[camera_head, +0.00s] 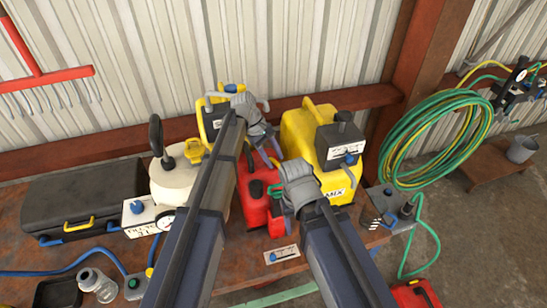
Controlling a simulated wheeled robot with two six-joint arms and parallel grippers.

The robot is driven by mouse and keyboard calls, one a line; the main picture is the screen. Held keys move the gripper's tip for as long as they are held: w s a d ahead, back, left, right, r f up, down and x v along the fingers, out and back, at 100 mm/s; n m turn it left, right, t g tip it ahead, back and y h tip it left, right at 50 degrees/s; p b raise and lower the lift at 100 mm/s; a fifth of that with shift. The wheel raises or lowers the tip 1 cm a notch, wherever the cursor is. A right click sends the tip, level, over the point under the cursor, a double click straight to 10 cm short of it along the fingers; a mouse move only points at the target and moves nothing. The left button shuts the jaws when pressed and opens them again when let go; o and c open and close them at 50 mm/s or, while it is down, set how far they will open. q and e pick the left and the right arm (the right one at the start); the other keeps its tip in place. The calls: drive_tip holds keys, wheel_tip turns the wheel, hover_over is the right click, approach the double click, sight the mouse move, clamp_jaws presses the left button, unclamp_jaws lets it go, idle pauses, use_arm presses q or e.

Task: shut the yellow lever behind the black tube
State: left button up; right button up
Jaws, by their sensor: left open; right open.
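A black tube (156,134) stands upright on a cream tank (176,180) at the left of the bench. A yellow piece (193,150) sits just right of it on the tank; I cannot tell whether it is the lever, or its position. My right gripper (291,172) is open above the red can (257,200), lower and to the right. My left arm hides part of the cans.
A yellow jug (308,130) with a gauge box (345,148) stands right of the grippers. A coiled green hose (425,135) hangs at right, beside a rusty post.

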use_arm(q)
drive_tip(key=s+p+v, duration=0.1)
drive_tip(key=p+v, duration=0.5)
drive_tip(key=v, duration=0.1)
drive_tip(key=shift+w+r, duration=0.2)
drive_tip(key=shift+w, duration=0.35)
use_arm(e)
wheel_tip(320, 180, up, 7)
drive_tip(key=shift+f, duration=0.15)
use_arm(q)
drive_tip(key=shift+a, duration=0.1)
use_arm(e)
drive_tip(key=shift+c, duration=0.3)
